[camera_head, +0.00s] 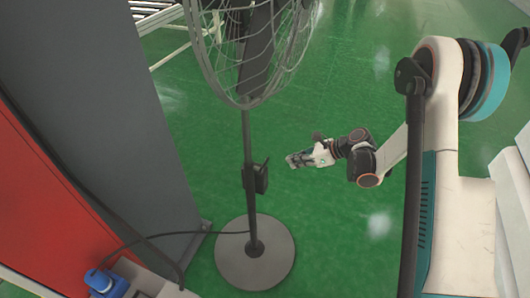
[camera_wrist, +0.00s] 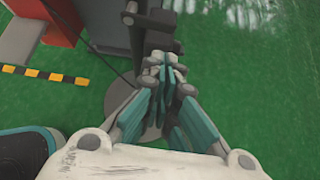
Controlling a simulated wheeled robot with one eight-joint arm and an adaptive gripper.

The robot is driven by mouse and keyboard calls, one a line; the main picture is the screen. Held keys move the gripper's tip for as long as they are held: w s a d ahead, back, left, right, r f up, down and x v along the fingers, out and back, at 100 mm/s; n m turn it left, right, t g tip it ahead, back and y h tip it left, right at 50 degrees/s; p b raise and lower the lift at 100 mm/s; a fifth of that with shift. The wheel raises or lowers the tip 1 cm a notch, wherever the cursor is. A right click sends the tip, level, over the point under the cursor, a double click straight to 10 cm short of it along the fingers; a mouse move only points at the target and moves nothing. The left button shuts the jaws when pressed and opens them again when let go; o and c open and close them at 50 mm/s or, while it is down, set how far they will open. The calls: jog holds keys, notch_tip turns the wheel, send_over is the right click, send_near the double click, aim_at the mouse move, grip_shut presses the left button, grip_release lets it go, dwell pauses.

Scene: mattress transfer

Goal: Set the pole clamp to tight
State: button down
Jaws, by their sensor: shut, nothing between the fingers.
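The pole clamp (camera_head: 256,178) is a dark block with a small lever, partway up the pole (camera_head: 249,135) of a standing fan. The lever sticks up on the clamp's right side. My gripper (camera_head: 291,161) is shut and empty, to the right of the clamp and apart from it in the head view. In the wrist view my gripper (camera_wrist: 166,70) has its fingers together, with the dark clamp (camera_wrist: 160,42) just beyond the tips. The fingers hide part of the pole and base there. I cannot tell whether the clamp is tight or loose.
The fan's wire cage (camera_head: 245,50) is above, and its round base (camera_head: 255,268) stands on the green floor. A cable (camera_head: 180,235) runs left to a blue plug (camera_head: 98,280). A grey panel and red cabinet (camera_head: 40,200) stand at left. Floor around my gripper is clear.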

aim_at(264, 165)
jog(key=b+x, duration=0.3)
jog(key=x, duration=0.7)
jog(key=shift+b, duration=0.4)
jog(key=shift+r, duration=0.1)
